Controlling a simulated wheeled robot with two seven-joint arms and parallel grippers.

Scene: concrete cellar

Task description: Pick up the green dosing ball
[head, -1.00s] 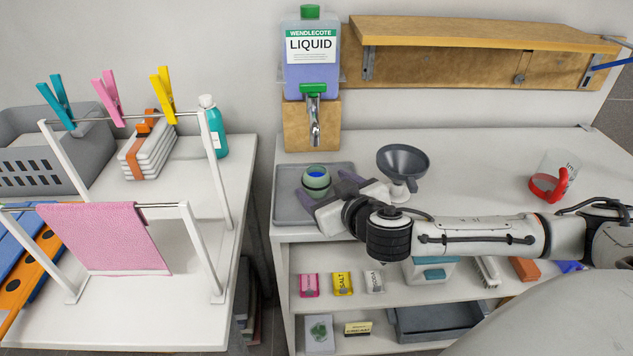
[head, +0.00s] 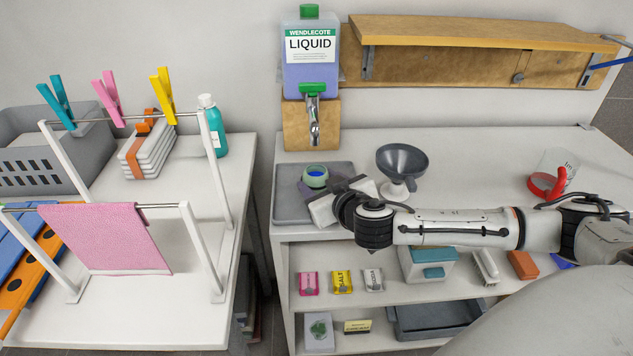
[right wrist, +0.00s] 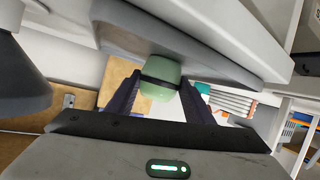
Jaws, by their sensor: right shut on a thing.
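The green dosing ball (head: 316,175) is a small pale green cup-like ball with a dark band and a blue inside. It shows over the grey tray (head: 287,212), below the liquid dispenser's tap. My right gripper (head: 319,188) is shut on it, with a finger on each side. In the right wrist view the ball (right wrist: 163,72) sits between the two dark fingers (right wrist: 158,92). Whether its underside touches the tray cannot be told. My left gripper is not in view.
A grey funnel (head: 402,160) on a white stand is close right of my right gripper. The dispenser (head: 311,68) with its tap (head: 314,130) hangs behind the tray. The counter between funnel and mug is clear.

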